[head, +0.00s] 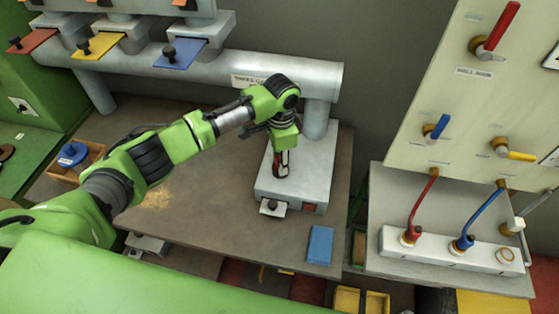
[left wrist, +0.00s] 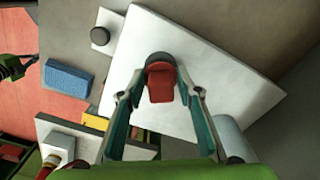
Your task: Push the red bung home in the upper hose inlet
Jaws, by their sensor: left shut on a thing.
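My left gripper (head: 282,172) points down over a white box (head: 312,170) on the workbench. It is shut on a red piece, which I take for the red bung (left wrist: 162,84); in the left wrist view it sits between the two fingers. A dark rounded rim shows just beyond the red piece, against the white top. I cannot tell whether the piece is seated in an opening or only above the box. No upper hose inlet can be made out clearly. A green and dark part at the left wrist view's left edge may be my right gripper (left wrist: 18,68).
A dark knob (head: 271,204) on a small plate projects from the box's front. A blue block (head: 320,245) lies to its right on the workbench. A thick grey pipe (head: 220,70) runs behind. A white strip (head: 440,262) with red and blue hoses stands at right.

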